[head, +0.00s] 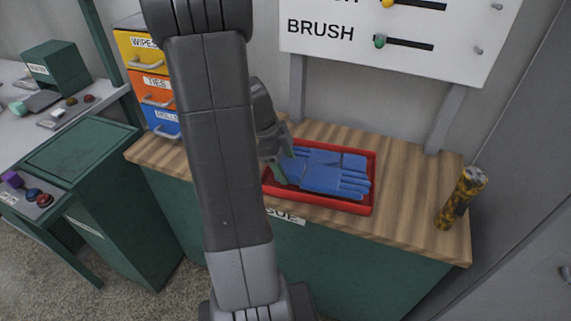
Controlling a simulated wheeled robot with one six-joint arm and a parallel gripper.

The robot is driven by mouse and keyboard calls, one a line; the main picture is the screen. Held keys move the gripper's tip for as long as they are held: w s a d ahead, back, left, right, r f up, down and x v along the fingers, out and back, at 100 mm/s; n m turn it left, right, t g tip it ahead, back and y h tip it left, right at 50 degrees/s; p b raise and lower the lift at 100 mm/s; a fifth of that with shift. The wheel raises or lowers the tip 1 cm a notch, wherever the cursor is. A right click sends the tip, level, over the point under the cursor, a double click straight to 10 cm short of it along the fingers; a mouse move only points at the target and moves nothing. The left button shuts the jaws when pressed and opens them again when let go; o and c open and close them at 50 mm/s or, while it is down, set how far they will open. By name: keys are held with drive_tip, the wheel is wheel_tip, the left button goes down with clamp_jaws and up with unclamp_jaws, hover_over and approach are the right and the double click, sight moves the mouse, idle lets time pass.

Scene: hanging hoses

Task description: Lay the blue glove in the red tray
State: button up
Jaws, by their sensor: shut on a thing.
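The blue glove (325,170) lies flat inside the red tray (373,182), its fingers pointing right. The tray sits on the wooden top of a green cabinet. My gripper (282,172) is at the left part of the tray, at the glove's left end, and is shut on the glove there. My arm hides the tray's left side and part of the gripper, so the fingertips show only partly.
A yellow and black mottled cylinder (461,197) stands at the counter's right end. Labelled drawers (150,82) stand at the back left. A white panel (400,35) with sliders hangs above. The wooden counter (410,215) is clear between tray and cylinder.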

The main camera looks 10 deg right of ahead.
drive_tip(key=shift+f, duration=0.35)
drive_tip(key=o, duration=1.1)
drive_tip(key=shift+c, duration=0.2)
drive_tip(key=shift+r, duration=0.1)
